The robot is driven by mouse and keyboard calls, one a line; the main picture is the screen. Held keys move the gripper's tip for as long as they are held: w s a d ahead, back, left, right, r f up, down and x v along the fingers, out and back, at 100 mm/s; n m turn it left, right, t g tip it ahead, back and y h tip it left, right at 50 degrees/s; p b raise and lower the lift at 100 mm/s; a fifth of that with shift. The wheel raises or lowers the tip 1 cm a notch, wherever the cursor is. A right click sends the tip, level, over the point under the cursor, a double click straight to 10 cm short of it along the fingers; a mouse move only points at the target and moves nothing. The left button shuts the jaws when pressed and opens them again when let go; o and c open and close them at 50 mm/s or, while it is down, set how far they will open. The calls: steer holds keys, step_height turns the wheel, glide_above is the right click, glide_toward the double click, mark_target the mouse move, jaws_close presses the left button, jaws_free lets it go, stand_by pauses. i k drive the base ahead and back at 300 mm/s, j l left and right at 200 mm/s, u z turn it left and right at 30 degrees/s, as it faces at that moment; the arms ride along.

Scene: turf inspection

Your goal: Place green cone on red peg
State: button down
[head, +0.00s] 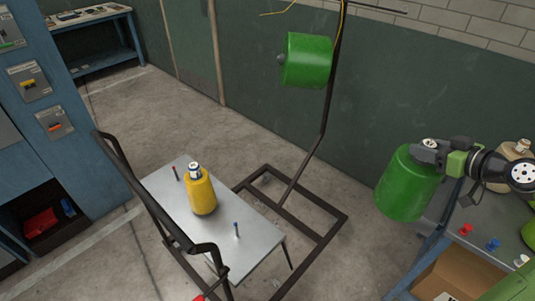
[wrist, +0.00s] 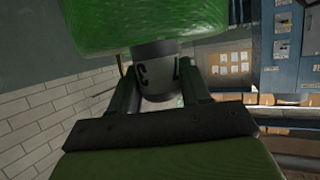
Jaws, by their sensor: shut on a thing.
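My gripper (head: 428,152) is at the right of the head view, shut on the grey neck of a green cone (head: 405,185). The cone hangs in the air beside a blue bench, and its green body (wrist: 150,25) and grey neck (wrist: 155,70) show between the fingers (wrist: 160,90) in the wrist view. A thin dark peg with a red tip (head: 174,173) stands bare at the far left of a silver table, well left of my gripper. A second green cone-like thing (head: 308,61) hangs on a dark stand.
The dark stand (head: 325,232) is between table and bench. Red (head: 465,230) and blue (head: 492,244) pieces sit on the bench.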

mark_target(178, 179)
steer(key=j, duration=0.85)
steer(key=k+j+z, duration=0.15)
steer(key=j, duration=0.7)
steer(key=i+j+u, duration=0.1)
steer(key=i+j, duration=0.2)
steer(key=j, duration=0.3)
steer(key=i+j+u, duration=0.15)
steer(key=i+j, duration=0.2)
steer(key=j, duration=0.25)
steer(key=i+j+u, duration=0.1)
steer(key=i+j, duration=0.3)
steer(key=j, duration=0.15)
steer(key=i+j+u, duration=0.1)
steer(key=i+j, duration=0.25)
steer(key=j, duration=0.15)
